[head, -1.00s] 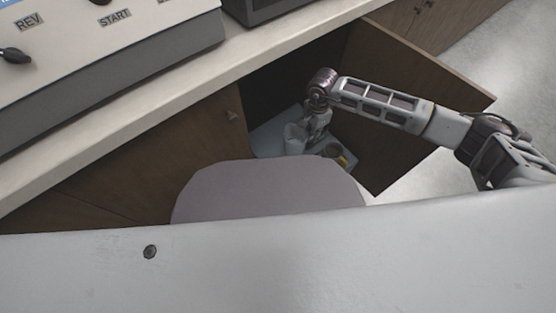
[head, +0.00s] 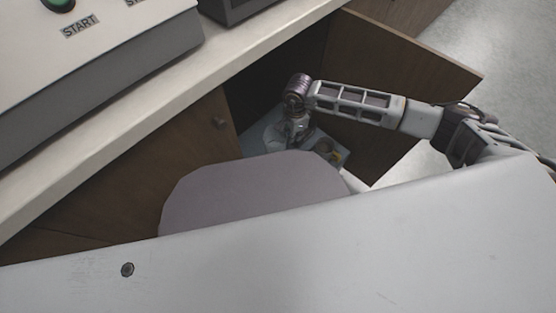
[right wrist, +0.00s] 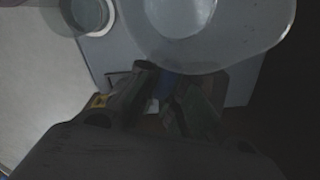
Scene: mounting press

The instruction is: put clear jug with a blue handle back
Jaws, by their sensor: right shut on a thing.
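The clear jug (right wrist: 205,35) fills the top middle of the right wrist view, seen from close up. A bit of its blue handle (right wrist: 165,88) shows between the fingers of my right gripper (right wrist: 165,95), which is shut on it. In the head view my right gripper (head: 297,132) is inside the open cabinet, low over the blue-grey shelf. The jug shows there faintly as a clear shape (head: 273,136) just left of the gripper. I cannot tell whether its base touches the shelf. My left gripper is not in view.
The cabinet door (head: 400,70) stands open on the right, behind my forearm. A closed door with a knob (head: 218,122) is on the left, under the pale countertop (head: 160,95). Small containers (head: 330,152) stand right of the gripper. Another round container (right wrist: 90,14) is beside the jug.

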